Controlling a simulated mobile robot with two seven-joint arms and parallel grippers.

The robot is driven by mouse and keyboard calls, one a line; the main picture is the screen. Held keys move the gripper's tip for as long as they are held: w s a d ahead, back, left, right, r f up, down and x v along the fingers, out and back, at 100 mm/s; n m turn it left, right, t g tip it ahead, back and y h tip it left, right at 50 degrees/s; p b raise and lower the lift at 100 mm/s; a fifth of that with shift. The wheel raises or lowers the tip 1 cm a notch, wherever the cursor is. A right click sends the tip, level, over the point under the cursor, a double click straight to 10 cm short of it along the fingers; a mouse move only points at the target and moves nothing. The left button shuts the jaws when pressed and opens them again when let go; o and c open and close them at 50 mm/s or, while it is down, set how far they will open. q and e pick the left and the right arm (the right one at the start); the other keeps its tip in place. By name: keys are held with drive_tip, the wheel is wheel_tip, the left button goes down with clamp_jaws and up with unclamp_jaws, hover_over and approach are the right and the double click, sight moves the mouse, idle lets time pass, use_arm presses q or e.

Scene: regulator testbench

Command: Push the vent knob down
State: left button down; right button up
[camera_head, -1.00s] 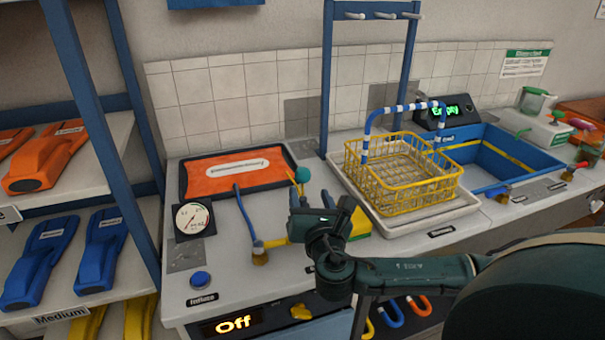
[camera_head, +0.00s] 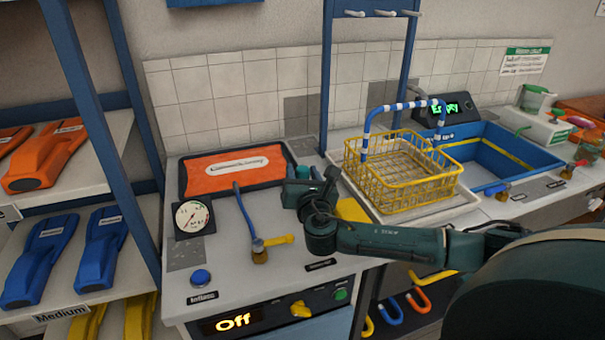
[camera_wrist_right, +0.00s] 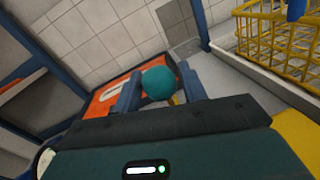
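The vent knob appears to be a teal ball (camera_wrist_right: 158,83), seen in the wrist view between the two fingertips of my right gripper (camera_wrist_right: 160,90). The fingers are apart, one on each side of the ball, and whether they touch it is unclear. In the head view my right gripper (camera_head: 308,184) is over the bench, just right of the orange panel, and largely hides the knob and its stem. My left gripper is not in view.
An orange panel (camera_head: 235,168), a round gauge (camera_head: 193,217) and a yellow-handled valve (camera_head: 270,243) are on the bench left of the gripper. A yellow wire basket (camera_head: 400,175) stands close on the right. The front display (camera_head: 233,322) reads Off.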

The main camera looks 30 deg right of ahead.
clamp_jaws()
wheel_tip(320, 180, down, 3)
drive_tip(key=shift+f+b, duration=0.2)
drive_tip(key=shift+b, duration=0.7)
drive_tip(key=shift+o, duration=1.4)
unclamp_jaws()
drive_tip(key=shift+r, duration=0.1)
drive_tip(key=v, duration=1.3)
drive_tip(key=shift+s, duration=0.15)
